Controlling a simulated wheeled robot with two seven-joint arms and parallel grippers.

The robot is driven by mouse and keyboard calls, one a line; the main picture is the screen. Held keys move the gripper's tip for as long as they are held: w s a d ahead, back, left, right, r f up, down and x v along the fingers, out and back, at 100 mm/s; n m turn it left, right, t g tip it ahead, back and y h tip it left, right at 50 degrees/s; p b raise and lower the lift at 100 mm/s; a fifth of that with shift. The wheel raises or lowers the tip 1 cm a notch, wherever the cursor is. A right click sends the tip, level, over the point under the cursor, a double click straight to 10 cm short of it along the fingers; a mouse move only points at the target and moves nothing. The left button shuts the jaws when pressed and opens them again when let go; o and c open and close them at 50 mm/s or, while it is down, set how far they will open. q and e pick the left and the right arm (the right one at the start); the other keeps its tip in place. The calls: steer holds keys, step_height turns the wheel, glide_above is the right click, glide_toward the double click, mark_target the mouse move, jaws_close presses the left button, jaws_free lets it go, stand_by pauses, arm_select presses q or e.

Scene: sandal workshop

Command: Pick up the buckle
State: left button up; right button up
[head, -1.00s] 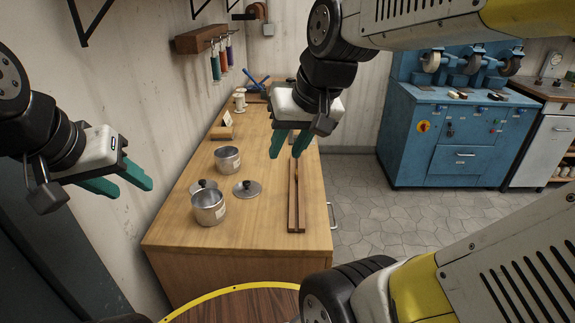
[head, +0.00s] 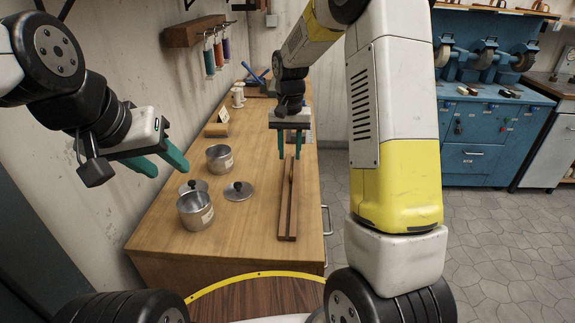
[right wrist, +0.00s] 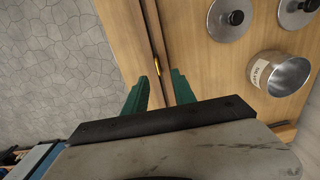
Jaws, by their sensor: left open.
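A small brass-coloured piece, seemingly the buckle (right wrist: 157,66), sits in the groove of a wooden holder (right wrist: 153,35) in the right wrist view. The holder (head: 287,210) is a pair of long dark strips lying on the workbench. My right gripper (head: 290,157) points down over the holder's far part. Its teal fingers are apart and empty; in the right wrist view the gripper (right wrist: 160,77) has its fingertips on either side of the brass piece's line, not touching it.
Two metal tins (head: 195,211) (head: 219,158) and two lids (head: 239,190) (head: 193,186) stand left of the holder on the workbench (head: 160,232). Thread spools (head: 238,97) are farther back. A wall rack (head: 195,31) hangs at left. A blue machine cabinet (head: 480,135) stands right.

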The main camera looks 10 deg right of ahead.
mark_target(291, 172)
steer(key=f, duration=0.6)
steer(key=shift+d+f, duration=0.25)
steer(key=shift+f, duration=0.1)
jaws_close()
